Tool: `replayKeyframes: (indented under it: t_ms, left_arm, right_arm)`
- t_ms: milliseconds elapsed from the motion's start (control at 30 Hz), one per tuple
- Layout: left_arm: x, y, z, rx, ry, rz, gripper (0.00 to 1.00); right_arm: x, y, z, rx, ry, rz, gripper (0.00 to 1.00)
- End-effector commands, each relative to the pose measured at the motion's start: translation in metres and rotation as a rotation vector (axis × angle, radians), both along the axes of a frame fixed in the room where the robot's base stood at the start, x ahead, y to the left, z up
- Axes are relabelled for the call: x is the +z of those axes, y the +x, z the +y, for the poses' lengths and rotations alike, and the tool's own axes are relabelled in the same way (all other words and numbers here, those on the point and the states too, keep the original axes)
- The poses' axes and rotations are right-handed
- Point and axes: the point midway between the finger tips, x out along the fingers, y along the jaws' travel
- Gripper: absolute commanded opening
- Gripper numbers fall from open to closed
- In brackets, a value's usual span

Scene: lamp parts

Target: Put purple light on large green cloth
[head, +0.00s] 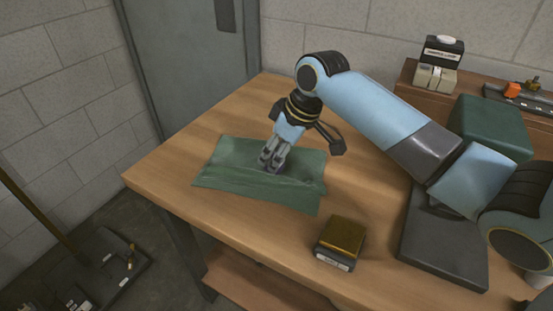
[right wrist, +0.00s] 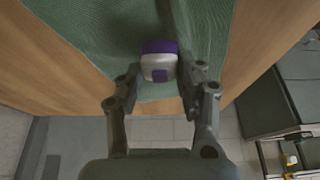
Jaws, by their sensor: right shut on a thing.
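The large green cloth (head: 225,160) lies spread and slightly wrinkled on the wooden table; it also fills the top of the right wrist view (right wrist: 90,30). My right gripper (head: 270,163) points down over the middle of the cloth. In the right wrist view, my right gripper (right wrist: 162,76) is shut on the purple light (right wrist: 159,62), a small rounded piece with a purple top and a white lower part. The light is at or just above the cloth; I cannot tell if it touches. In the head view the fingers mostly hide it. My left gripper is not in view.
A black box with a gold top (head: 341,238) stands near the table's front edge. A dark green box (head: 492,126) and a dark flat slab (head: 440,245) are on the right, by my right arm. A raised shelf at the back holds small parts (head: 435,78). Bare table surrounds the cloth.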

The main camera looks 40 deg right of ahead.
Motion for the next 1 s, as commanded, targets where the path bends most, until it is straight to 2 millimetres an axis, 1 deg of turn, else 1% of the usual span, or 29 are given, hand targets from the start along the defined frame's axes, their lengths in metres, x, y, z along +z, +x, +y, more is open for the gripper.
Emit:
replayKeyframes:
  t_ms: [33, 100, 367, 633, 667, 700, 867, 900, 1000]
  left_arm:
    - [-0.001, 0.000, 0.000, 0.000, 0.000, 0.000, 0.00]
    - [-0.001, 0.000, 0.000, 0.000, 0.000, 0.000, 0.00]
    - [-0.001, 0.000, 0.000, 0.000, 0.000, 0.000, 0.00]
    - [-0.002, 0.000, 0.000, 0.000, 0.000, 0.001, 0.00]
    - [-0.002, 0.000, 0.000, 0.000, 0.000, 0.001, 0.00]
    - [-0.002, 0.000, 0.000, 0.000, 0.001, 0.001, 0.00]
    - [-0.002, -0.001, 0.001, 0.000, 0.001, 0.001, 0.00]
    - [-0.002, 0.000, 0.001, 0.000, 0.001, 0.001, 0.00]
    - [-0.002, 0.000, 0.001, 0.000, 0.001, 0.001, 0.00]
  right_arm:
    - [-0.009, -0.001, 0.000, 0.000, 0.001, 0.004, 0.06]
    - [-0.017, 0.000, 0.000, -0.001, 0.001, 0.001, 0.06]
    - [-0.018, 0.000, 0.000, 0.000, 0.000, 0.000, 0.06]
    - [-0.028, -0.001, 0.000, -0.001, 0.000, 0.004, 0.06]
    - [-0.029, -0.002, 0.000, -0.001, -0.001, 0.005, 0.02]
    - [-0.031, -0.002, 0.000, -0.001, 0.000, 0.007, 0.00]
    - [-0.033, -0.002, -0.001, -0.001, -0.001, 0.006, 0.00]
    - [-0.033, -0.002, -0.001, -0.001, -0.001, 0.006, 0.42]
    - [-0.032, -0.002, -0.001, -0.001, -0.001, 0.006, 0.56]
